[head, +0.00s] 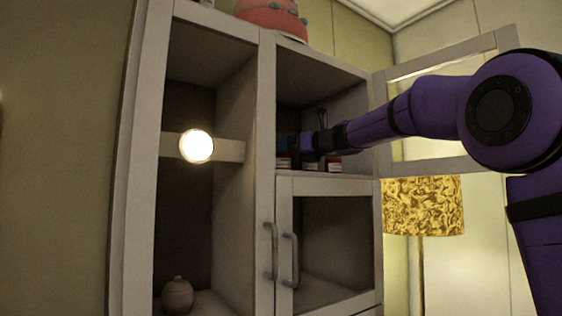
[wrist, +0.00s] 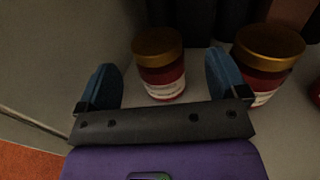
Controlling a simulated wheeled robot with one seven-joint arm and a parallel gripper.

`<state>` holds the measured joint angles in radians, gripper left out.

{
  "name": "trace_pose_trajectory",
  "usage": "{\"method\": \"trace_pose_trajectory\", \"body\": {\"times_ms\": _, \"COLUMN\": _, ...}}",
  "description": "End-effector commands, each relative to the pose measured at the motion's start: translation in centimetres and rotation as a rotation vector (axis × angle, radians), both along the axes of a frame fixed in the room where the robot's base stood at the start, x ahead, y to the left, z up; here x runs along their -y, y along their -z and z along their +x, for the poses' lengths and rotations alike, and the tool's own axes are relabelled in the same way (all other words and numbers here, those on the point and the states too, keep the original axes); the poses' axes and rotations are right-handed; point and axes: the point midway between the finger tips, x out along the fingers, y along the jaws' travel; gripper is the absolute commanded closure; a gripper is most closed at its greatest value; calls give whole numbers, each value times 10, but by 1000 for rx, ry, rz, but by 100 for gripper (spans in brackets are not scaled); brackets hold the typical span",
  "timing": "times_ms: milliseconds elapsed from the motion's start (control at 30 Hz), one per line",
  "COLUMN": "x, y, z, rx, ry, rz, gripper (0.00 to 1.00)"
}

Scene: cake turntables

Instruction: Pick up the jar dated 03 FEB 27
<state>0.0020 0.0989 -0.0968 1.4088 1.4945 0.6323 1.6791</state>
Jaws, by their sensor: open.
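Several red jars stand in the cabinet's upper right compartment. In the wrist view, one jar (wrist: 163,82) with a gold lid and a white label stands upright, framed between my fingers. A second gold-lidded jar (wrist: 265,68) stands to the right, outside the right finger. Part of another red jar is cut off at the right edge. The dates on the labels are not readable, so I cannot tell which jar is 03 FEB 27. My gripper (wrist: 164,80) is open and empty, with blue fingers. In the head view my gripper (head: 294,143) reaches into the compartment and partly hides the jars (head: 333,163).
Dark objects stand close behind the jars. The compartment's left wall is near my left finger. The cabinet (head: 266,100) has an open glass door (head: 490,45) at the right, beside my arm. A lamp (head: 423,207) stands beyond. A small pot (head: 177,296) sits lower left.

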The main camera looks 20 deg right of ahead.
Motion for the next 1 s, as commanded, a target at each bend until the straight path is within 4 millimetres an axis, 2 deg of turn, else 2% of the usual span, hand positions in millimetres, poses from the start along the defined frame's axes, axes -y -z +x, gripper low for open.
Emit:
{"method": "trace_pose_trajectory", "body": {"times_ms": 200, "x": -18, "y": -10, "z": 24, "rx": 2, "ry": -3, "rz": -3, "gripper": 8}}
{"method": "trace_pose_trajectory", "body": {"times_ms": 333, "x": -24, "y": -9, "z": 36, "rx": 0, "ry": -1, "rz": -1, "gripper": 8}}
{"method": "trace_pose_trajectory", "body": {"times_ms": 633, "x": -27, "y": -10, "z": 40, "rx": 1, "ry": 0, "rz": -2, "gripper": 8}}
{"method": "trace_pose_trajectory", "body": {"times_ms": 667, "x": -27, "y": -10, "z": 40, "rx": 1, "ry": 0, "rz": -1, "gripper": 10}}
{"method": "trace_pose_trajectory", "body": {"times_ms": 900, "x": -27, "y": -10, "z": 40, "rx": 0, "ry": 0, "rz": -1, "gripper": 66}}
{"method": "trace_pose_trajectory", "body": {"times_ms": 1000, "x": -27, "y": -10, "z": 40, "rx": 1, "ry": 0, "rz": -2, "gripper": 67}}
